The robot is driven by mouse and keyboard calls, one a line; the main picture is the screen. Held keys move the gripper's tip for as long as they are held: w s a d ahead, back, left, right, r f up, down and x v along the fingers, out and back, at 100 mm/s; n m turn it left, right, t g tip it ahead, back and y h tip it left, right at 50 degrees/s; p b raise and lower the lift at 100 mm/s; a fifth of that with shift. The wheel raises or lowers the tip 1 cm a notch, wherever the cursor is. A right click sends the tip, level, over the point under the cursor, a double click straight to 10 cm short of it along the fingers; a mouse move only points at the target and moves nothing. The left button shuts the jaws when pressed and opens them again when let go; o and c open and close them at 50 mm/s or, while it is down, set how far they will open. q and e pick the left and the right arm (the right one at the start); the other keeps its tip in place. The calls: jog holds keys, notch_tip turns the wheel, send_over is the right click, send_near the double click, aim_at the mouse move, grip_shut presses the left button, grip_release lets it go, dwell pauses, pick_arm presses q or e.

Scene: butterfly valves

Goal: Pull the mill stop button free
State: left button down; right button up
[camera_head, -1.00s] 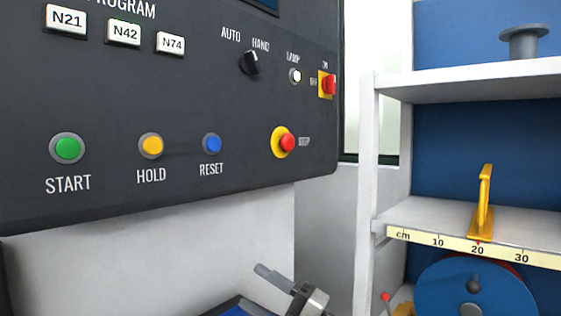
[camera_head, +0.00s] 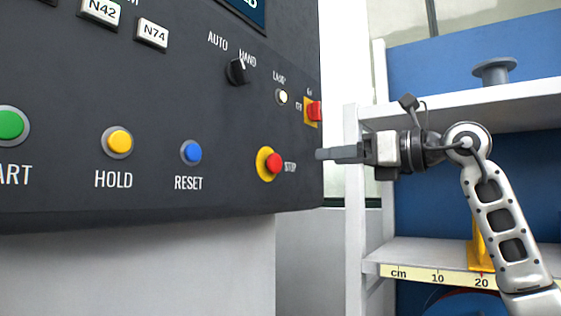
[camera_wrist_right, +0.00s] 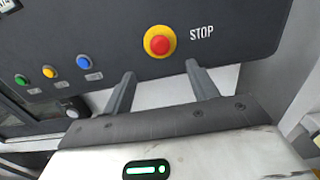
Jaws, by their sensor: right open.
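The stop button (camera_head: 274,163) is a red mushroom head on a yellow disc, low at the right end of the dark control panel, labelled STOP. It also shows in the right wrist view (camera_wrist_right: 159,42), ahead of the fingers and centred between their lines. My right gripper (camera_head: 322,154) is to the right of the button in the head view, pointing left toward the panel, apart from the button. Its two fingers show spread and empty in the right wrist view (camera_wrist_right: 160,78). My left gripper is not in view.
The dark panel (camera_head: 150,90) also carries HOLD (camera_head: 117,141) and RESET (camera_head: 191,152) buttons, a selector knob (camera_head: 237,71) and a red switch (camera_head: 313,111) above the stop button. A white shelf (camera_head: 460,105) stands at the right, behind my right arm.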

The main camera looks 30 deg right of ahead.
aim_at(278, 161)
jog(key=p+x, duration=0.2)
jog(key=x, duration=1)
jog(key=shift+w+a, duration=0.2)
jog(key=shift+w, duration=0.05)
